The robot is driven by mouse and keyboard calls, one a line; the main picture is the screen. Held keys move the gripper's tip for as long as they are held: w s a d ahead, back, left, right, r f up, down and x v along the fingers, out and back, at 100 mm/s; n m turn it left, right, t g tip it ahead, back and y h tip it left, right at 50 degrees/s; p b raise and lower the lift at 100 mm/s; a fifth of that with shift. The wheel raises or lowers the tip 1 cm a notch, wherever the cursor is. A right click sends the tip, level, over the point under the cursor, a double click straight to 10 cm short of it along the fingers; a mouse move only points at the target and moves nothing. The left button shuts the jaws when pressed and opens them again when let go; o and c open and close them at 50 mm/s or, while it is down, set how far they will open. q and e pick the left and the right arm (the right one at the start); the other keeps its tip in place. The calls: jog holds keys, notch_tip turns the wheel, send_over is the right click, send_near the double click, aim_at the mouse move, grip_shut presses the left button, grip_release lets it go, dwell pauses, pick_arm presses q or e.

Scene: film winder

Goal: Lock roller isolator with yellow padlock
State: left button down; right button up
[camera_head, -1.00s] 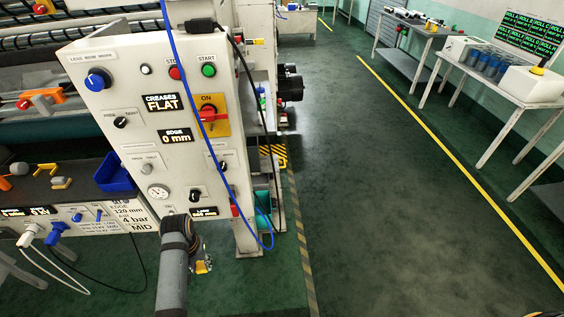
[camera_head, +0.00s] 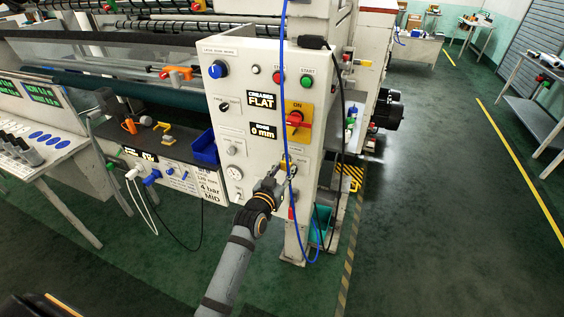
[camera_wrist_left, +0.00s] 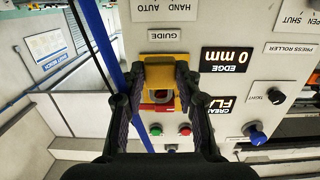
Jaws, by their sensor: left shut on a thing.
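The isolator is a red rotary handle (camera_head: 296,119) on a yellow plate marked ON at the right of the white control panel. The handle lies roughly crosswise. In the left wrist view, the red handle (camera_wrist_left: 156,107) shows upside down, partly hidden behind the padlock. My left gripper (camera_head: 280,178) is in front of the panel, below the isolator. It is shut on the yellow padlock (camera_wrist_left: 161,74), whose body sits between the two fingertips. The padlock's shackle is hard to make out. My right gripper is not in view.
A blue cable (camera_head: 282,70) hangs down the panel close to the gripper, and a black cable (camera_head: 343,110) hangs to its right. Red and green push buttons (camera_head: 307,81) sit above the isolator. A blue bin (camera_head: 204,147) stands left of the panel. Open floor lies to the right.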

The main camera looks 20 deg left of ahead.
pick_arm(q)
jog(key=shift+a+r+t, duration=0.15)
jog(key=shift+r+t, duration=0.1)
jog(key=shift+r, duration=0.6)
jog(key=shift+a+r+t, duration=0.1)
jog(key=shift+r+t, duration=0.15)
jog(key=shift+r, duration=0.55)
jog(key=shift+s, duration=0.1)
jog(key=w, duration=0.5)
jog(key=shift+w+f+b, duration=0.1)
jog(key=shift+w+b, duration=0.2)
jog(key=shift+b, duration=0.1)
jog(key=shift+d+p, duration=0.1)
jog(key=shift+p, duration=0.3)
